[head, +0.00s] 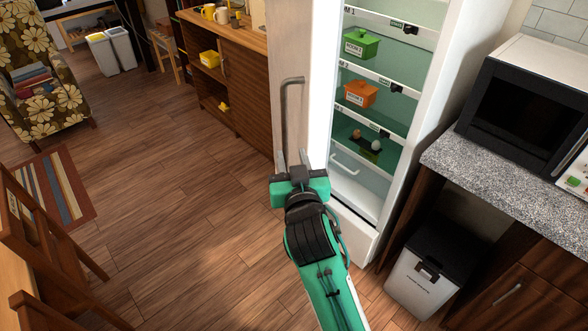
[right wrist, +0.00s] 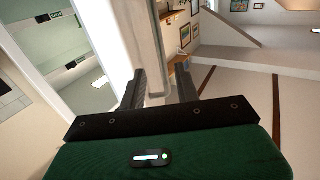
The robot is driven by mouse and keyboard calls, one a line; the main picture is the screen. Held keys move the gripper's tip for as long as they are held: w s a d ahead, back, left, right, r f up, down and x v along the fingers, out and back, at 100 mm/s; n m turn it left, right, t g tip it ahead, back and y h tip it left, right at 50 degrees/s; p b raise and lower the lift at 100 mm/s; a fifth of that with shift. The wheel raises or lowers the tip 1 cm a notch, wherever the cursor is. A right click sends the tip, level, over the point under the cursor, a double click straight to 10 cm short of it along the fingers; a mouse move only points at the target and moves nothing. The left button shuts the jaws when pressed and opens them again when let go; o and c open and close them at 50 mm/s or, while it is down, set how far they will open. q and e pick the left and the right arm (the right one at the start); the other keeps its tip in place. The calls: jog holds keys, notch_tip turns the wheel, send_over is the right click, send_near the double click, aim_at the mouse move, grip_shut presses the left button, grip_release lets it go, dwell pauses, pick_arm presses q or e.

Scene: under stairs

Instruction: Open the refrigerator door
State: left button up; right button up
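The refrigerator (head: 422,110) stands open, its lit shelves facing me in the head view. Its pale door (head: 307,60) is swung out to the left of the interior. A grey bar handle (head: 291,105) runs down the door's outer side. My right gripper (head: 293,159) is at the lower end of the handle, close to the door. Its two fingers are apart in the right wrist view (right wrist: 164,88), with a pale upright part of the door (right wrist: 145,45) beyond and partly between them. I cannot tell whether a finger touches the handle or door. My left gripper is out of view.
A counter with a microwave (head: 525,105) and a bin (head: 430,275) stand at right. A wooden cabinet (head: 235,80) stands behind the door.

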jog(key=shift+s+d, duration=0.1)
jog(key=shift+s, duration=0.85)
